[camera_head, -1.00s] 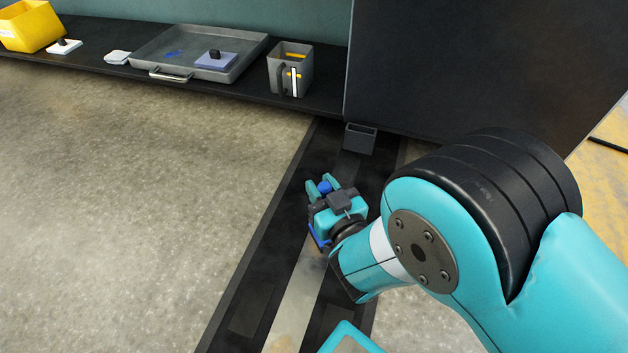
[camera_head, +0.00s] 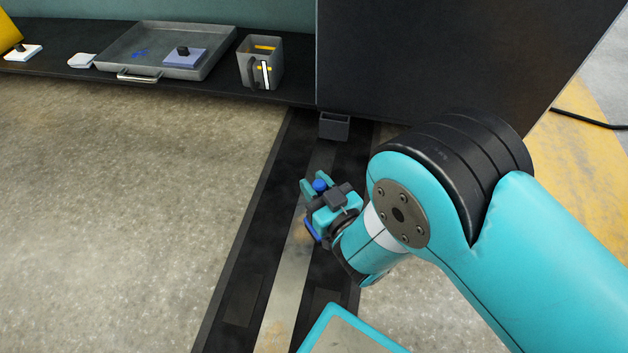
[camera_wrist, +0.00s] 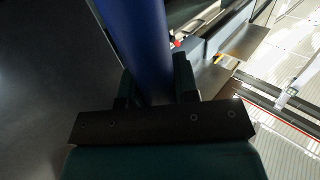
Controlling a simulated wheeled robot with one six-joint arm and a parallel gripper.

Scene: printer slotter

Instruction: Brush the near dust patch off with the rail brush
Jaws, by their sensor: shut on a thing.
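My gripper (camera_head: 313,187) is shut on a blue rod-like handle (camera_head: 320,185), which I take to be the rail brush. In the wrist view the blue handle (camera_wrist: 138,35) stands between the two fingers of my gripper (camera_wrist: 155,82). A blue bar (camera_head: 311,229) shows just below the gripper; I cannot tell if it belongs to the brush. The bristles cannot be made out. The gripper hangs over the pale strip of the floor rail (camera_head: 285,290). A brownish dust patch (camera_head: 272,338) lies on the strip at the bottom edge. Another brownish smudge (camera_head: 300,235) lies just below the gripper.
A dark open box (camera_head: 334,127) sits at the rail's far end, before a large dark cabinet (camera_head: 420,60). A low shelf behind holds a grey tray (camera_head: 125,65), a grey bin (camera_head: 262,75) and a white block (camera_head: 22,54). The floor left of the rail is clear.

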